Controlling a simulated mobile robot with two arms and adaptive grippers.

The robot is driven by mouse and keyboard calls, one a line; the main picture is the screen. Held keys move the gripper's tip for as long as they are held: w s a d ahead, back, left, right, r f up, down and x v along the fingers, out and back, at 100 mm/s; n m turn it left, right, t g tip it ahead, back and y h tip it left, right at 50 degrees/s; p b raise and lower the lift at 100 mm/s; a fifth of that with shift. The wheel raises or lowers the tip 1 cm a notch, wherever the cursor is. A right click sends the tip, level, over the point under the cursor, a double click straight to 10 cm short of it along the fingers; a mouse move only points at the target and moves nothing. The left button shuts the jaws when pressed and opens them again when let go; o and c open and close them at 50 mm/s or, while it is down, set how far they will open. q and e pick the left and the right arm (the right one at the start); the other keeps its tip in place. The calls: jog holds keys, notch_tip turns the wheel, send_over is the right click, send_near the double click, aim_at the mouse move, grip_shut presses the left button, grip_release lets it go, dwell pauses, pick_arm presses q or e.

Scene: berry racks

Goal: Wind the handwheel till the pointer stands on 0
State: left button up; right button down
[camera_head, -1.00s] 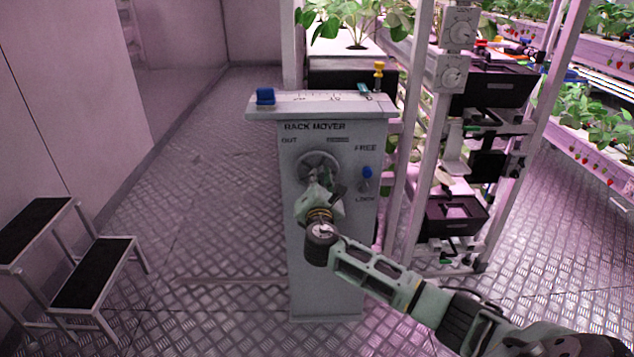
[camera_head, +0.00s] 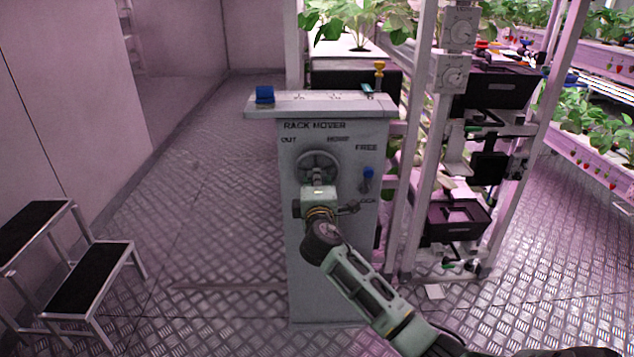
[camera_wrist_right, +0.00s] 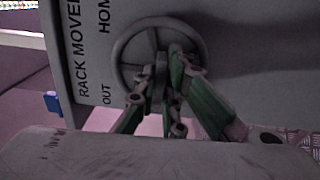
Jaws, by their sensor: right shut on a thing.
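The grey handwheel (camera_head: 318,166) is on the front of the rack mover column (camera_head: 335,260), below the words OUT and HOME. My right gripper (camera_head: 318,185) is at the wheel's lower part. In the right wrist view its green-padded fingers (camera_wrist_right: 163,85) are shut on the wheel's handle, which they mostly cover; the wheel's rim and spokes (camera_wrist_right: 150,38) show behind. A scale (camera_head: 330,97) with marks lies on the column's top; its figures and pointer are too small to read. My left gripper is not in view.
A blue-knobbed lever (camera_head: 367,174) sits right of the wheel, between FREE and a lower label. Plant racks (camera_head: 480,120) stand right.

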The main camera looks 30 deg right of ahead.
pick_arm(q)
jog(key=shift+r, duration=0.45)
pick_arm(e)
jog(key=shift+m, duration=0.4)
jog(key=c, duration=1.8)
grip_release()
jog(key=shift+c, duration=0.2)
jog(key=v, duration=1.2)
jog(key=shift+s, duration=0.1)
